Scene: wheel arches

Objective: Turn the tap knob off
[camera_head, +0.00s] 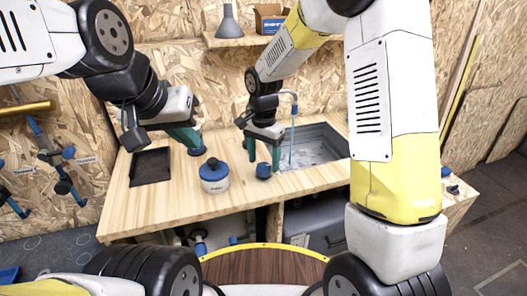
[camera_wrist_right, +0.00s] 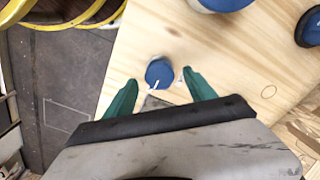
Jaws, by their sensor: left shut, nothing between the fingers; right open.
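The tap knob (camera_head: 263,171) is a small blue cylinder on the wooden counter, just left of the sink. In the right wrist view, the knob (camera_wrist_right: 160,72) shows a white line on its top. My right gripper (camera_head: 263,157) is open above the knob, and its teal fingers show on either side of it in both views; no contact is visible. My left gripper (camera_head: 194,141) is shut and empty over the counter's back left.
A white pot with a blue lid (camera_head: 214,178) stands left of the knob. A black tray (camera_head: 150,167) lies further left on the counter (camera_head: 150,207). A shelf (camera_head: 235,41) holds a grey funnel and a box. The counter front near the knob is clear.

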